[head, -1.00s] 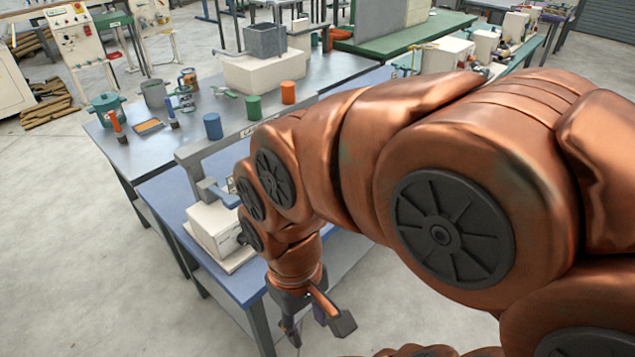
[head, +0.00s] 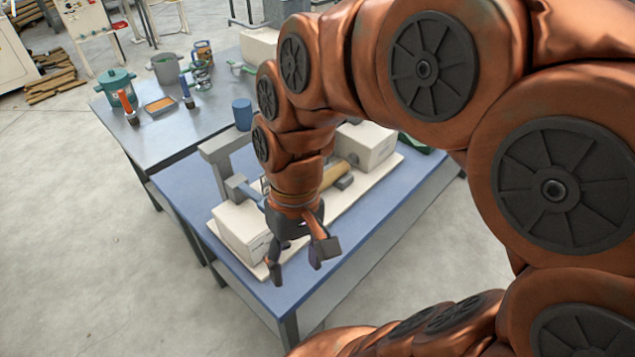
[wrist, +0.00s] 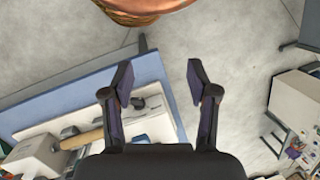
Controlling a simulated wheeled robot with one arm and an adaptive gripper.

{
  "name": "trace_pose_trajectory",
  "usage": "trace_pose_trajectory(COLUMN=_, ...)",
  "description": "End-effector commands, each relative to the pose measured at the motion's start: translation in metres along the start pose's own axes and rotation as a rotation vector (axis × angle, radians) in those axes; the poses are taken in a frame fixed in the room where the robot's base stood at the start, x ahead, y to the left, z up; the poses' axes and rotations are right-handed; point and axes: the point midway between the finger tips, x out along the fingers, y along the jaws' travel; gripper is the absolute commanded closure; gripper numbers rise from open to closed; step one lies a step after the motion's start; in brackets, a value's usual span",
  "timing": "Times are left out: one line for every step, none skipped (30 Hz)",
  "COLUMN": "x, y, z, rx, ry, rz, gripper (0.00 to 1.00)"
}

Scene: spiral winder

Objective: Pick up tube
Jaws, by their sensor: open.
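A tan tube (head: 338,174) lies in the winder on the blue table, partly hidden behind my arm in the head view. It also shows in the wrist view as a tan cylinder (wrist: 82,140) at the lower left, beside the left finger. My gripper (head: 294,265) hangs fingers down near the front edge of the table, in front of the tube and apart from it. In the wrist view my gripper (wrist: 160,82) is open and empty, its fingers spread wide with bare floor and the table's edge between and beside them.
The winder (head: 240,232) has a pale block at each end on a white base. The blue table (head: 365,240) joins a grey bench (head: 190,138) holding a blue cylinder (head: 242,114), a teal pot (head: 118,86) and brushes. Open floor lies in front and left.

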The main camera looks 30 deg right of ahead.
Motion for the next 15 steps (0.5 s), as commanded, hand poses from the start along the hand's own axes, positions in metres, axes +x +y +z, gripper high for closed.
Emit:
trace_pose_trajectory(x=0.004, y=-0.005, z=-0.016, rx=0.009, ry=-0.012, rz=-0.038, gripper=0.41)
trace_pose_trajectory(x=0.002, y=-0.008, z=-0.023, rx=0.014, ry=-0.017, rz=-0.06, gripper=0.41)
trace_pose_trajectory(x=-0.001, y=-0.011, z=-0.033, rx=0.021, ry=-0.021, rz=-0.089, gripper=0.41)
trace_pose_trajectory(x=-0.001, y=-0.013, z=-0.041, rx=0.027, ry=-0.027, rz=-0.111, gripper=0.41)
trace_pose_trajectory(x=-0.002, y=-0.015, z=-0.048, rx=0.033, ry=-0.034, rz=-0.134, gripper=0.41)
trace_pose_trajectory(x=-0.005, y=-0.018, z=-0.059, rx=0.041, ry=-0.035, rz=-0.165, gripper=0.41)
trace_pose_trajectory(x=-0.006, y=-0.019, z=-0.068, rx=0.049, ry=-0.037, rz=-0.186, gripper=0.41)
trace_pose_trajectory(x=-0.007, y=-0.019, z=-0.076, rx=0.057, ry=-0.043, rz=-0.208, gripper=0.41)
trace_pose_trajectory(x=-0.009, y=-0.02, z=-0.086, rx=0.067, ry=-0.049, rz=-0.24, gripper=0.41)
trace_pose_trajectory(x=-0.011, y=-0.021, z=-0.095, rx=0.074, ry=-0.051, rz=-0.264, gripper=0.41)
trace_pose_trajectory(x=-0.011, y=-0.02, z=-0.103, rx=0.083, ry=-0.055, rz=-0.286, gripper=0.41)
trace_pose_trajectory(x=-0.012, y=-0.019, z=-0.114, rx=0.096, ry=-0.061, rz=-0.316, gripper=0.41)
trace_pose_trajectory(x=-0.014, y=-0.018, z=-0.122, rx=0.105, ry=-0.061, rz=-0.34, gripper=0.41)
trace_pose_trajectory(x=-0.015, y=-0.016, z=-0.132, rx=0.115, ry=-0.06, rz=-0.364, gripper=0.41)
trace_pose_trajectory(x=-0.015, y=-0.013, z=-0.143, rx=0.129, ry=-0.064, rz=-0.394, gripper=0.41)
